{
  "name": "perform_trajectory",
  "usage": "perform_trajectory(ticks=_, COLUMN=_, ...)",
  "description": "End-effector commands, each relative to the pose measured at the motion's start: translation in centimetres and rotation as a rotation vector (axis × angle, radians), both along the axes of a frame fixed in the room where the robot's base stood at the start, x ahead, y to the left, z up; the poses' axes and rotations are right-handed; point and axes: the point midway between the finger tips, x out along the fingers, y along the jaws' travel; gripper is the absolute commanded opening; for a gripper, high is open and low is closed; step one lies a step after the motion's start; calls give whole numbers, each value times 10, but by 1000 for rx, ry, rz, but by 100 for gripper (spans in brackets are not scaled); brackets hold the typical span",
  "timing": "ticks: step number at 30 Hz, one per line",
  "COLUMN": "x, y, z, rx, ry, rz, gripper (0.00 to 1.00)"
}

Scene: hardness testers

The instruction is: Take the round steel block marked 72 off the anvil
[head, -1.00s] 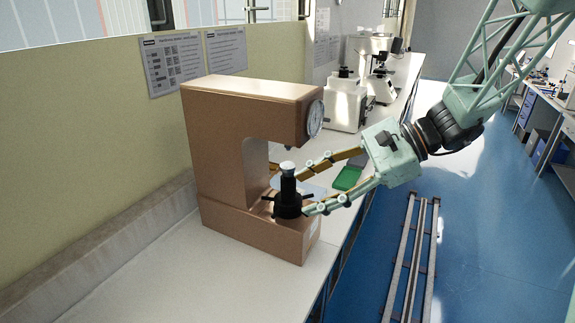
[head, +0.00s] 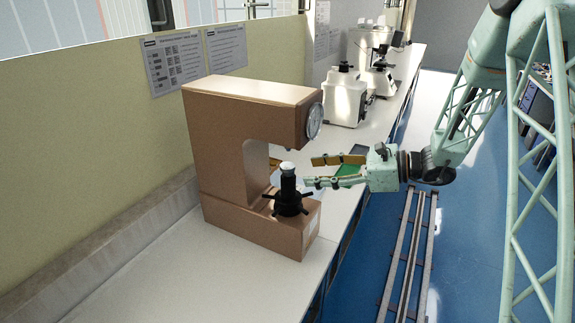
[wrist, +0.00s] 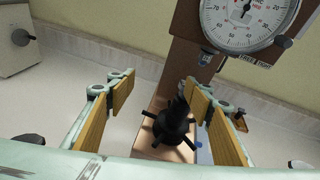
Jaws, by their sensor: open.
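The steel block (head: 287,166) is a small, light round disc on top of the black anvil post (head: 288,190) of the brown hardness tester (head: 215,150). Its marking is too small to read. My gripper (head: 309,172) is open and empty, just right of the block at about its height. Its fingers point toward the tester. In the wrist view, the black post (wrist: 174,128) with its spoked handwheel shows beyond my open fingers (wrist: 157,85), nearer the right one. I cannot make out the block there.
The tester's overhanging head with its dial (head: 314,120) is above the anvil; the dial also shows in the wrist view (wrist: 245,18). White instruments (head: 344,97) stand farther back. The bench front left (head: 200,275) is clear.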

Motion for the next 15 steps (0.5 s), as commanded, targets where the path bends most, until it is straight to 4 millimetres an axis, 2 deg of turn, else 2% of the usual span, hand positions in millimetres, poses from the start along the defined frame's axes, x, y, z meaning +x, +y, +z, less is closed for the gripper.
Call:
perform_trajectory(ticks=9, x=45, y=-19, z=-26, rx=85, ry=70, rz=-120, gripper=47)
perform_trajectory(ticks=15, x=58, y=-26, z=-35, rx=111, ry=88, rz=-157, gripper=47)
